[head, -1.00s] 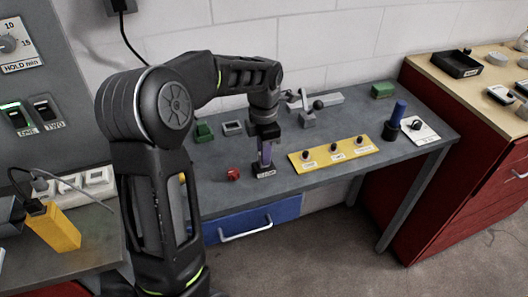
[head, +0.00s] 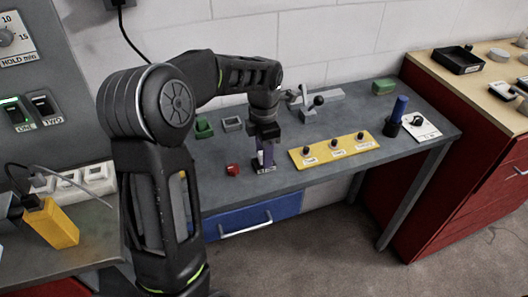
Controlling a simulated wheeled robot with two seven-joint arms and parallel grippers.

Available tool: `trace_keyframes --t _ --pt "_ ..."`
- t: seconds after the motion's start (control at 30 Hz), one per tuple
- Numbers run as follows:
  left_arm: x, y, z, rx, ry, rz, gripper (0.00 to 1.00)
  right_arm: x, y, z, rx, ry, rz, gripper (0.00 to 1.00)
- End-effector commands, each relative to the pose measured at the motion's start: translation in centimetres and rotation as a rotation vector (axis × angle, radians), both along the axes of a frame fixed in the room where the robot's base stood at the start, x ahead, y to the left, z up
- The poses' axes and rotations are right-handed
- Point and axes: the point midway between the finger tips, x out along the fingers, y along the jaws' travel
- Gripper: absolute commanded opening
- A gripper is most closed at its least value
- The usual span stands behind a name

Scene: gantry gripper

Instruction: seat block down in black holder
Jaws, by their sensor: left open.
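A purple block (head: 265,158) stands upright at the black holder (head: 264,168), which has a white label, near the front edge of the grey bench. How deep the block sits in the holder is too small to tell. My left gripper (head: 265,143) points down at the top of the block, with its open fingers at the block's upper part. The gripper hides the block's top, and I cannot tell whether the fingers touch it. My right gripper is not in view.
A grey lever clamp (head: 307,108) and a green block (head: 204,128) stand behind. A blue cylinder (head: 398,110) stands further right.

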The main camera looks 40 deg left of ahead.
Motion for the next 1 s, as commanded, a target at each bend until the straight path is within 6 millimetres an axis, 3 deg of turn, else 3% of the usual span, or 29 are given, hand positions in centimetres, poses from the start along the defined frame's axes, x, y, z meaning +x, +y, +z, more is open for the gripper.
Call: trace_keyframes --t 0.3,0.73,1.0 --pt "0.0 0.0 0.1 0.0 -0.001 0.0 0.42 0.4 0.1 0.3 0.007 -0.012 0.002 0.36" --pt "0.1 0.0 6.6 0.0 -0.004 0.0 0.42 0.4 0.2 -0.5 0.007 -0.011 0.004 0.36" --pt "0.0 0.0 7.9 -0.001 -0.001 0.0 0.42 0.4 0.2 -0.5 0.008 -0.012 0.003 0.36"
